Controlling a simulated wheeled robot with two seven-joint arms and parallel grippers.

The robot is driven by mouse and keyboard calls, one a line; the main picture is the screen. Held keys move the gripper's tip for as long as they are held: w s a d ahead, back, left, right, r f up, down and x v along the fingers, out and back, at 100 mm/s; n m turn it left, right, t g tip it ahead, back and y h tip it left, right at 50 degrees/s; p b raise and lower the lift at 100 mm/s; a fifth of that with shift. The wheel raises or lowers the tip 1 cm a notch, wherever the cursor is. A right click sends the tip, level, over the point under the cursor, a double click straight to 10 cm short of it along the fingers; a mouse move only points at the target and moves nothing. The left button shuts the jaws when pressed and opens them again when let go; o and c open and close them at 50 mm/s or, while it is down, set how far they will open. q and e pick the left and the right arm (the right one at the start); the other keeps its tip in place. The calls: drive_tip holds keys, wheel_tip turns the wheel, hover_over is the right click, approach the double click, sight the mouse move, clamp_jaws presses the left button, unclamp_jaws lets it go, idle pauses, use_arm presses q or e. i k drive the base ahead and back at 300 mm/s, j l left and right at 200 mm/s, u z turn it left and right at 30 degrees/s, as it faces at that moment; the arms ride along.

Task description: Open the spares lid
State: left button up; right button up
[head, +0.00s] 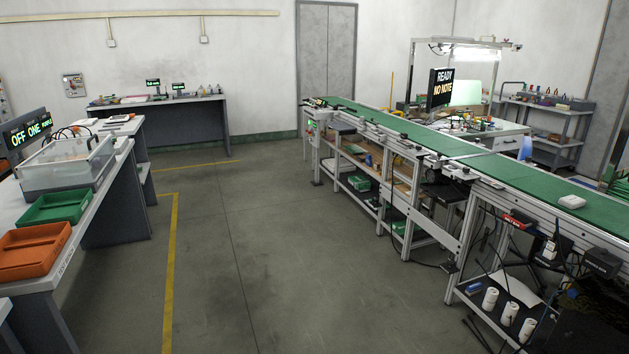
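No lid marked as spares can be made out from here. A clear-walled box (68,165) stands on the left bench; I cannot tell whether it has a lid or is the spares container. In front of it on the same bench are an open green tray (53,207) and an open orange tray (33,250). Neither of my grippers shows in the head view.
The left bench (98,205) and a long green conveyor (400,128) on the right flank an open grey floor (235,255) with yellow lines. A white item (571,202) lies on the belt. A back bench (180,101) stands against the wall.

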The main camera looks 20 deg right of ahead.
sight(606, 252)
drive_tip(key=i+l+z, duration=0.15)
drive_tip(key=i+z, duration=0.35)
drive_tip(key=i+j+z, duration=0.1)
drive_tip(key=i+z, duration=0.35)
drive_tip(key=i, duration=0.2)
